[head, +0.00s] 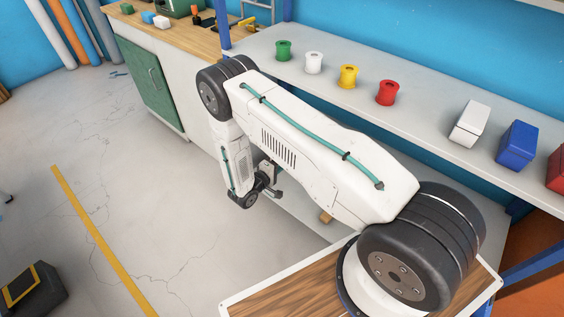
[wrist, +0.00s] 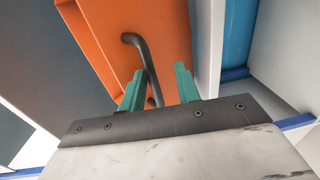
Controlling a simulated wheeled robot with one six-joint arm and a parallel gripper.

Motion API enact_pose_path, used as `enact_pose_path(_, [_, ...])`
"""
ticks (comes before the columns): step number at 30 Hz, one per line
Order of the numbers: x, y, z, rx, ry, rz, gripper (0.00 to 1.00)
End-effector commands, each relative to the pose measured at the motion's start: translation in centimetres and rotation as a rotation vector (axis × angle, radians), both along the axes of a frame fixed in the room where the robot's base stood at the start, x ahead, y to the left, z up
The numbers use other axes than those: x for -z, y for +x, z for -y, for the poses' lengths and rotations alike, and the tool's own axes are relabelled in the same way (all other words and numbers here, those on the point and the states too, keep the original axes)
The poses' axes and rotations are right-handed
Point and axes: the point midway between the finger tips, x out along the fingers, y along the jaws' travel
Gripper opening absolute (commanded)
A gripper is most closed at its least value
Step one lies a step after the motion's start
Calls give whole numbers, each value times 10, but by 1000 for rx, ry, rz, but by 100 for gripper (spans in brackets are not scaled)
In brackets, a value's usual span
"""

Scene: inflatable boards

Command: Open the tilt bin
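An orange panel (wrist: 106,28) with a dark bent bar handle (wrist: 146,62) fills the upper middle of the wrist view. It looks like the front of the tilt bin, and I cannot tell from this view whether it is tilted out. My gripper (wrist: 160,70) is open, its two teal fingers apart. The handle runs between the fingers in the picture, closer to the left one. I cannot tell whether they touch. In the head view my arm hangs down in front of the bench, and the bin front is not visible there.
A grey shelf (head: 430,128) holds green, white, yellow and red spools (head: 387,93) and several small bins (head: 517,146). A wooden-topped bench with a green cabinet door (head: 146,84) stands at the upper left. The floor (head: 150,205) at left is mostly clear.

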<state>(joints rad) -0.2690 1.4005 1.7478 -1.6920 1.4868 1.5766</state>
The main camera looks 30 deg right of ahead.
Motion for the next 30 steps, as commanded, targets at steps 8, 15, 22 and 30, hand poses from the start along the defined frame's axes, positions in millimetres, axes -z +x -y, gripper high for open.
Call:
enact_pose_path(8, [-3,-7,-21,-4,0,2,32])
enact_pose_path(15, [-5,-23,-58,-4,0,0,32])
enact_pose_path(22, [-6,-30,-72,0,0,-1,32])
enact_pose_path(30, [-6,-30,-72,0,0,0,32])
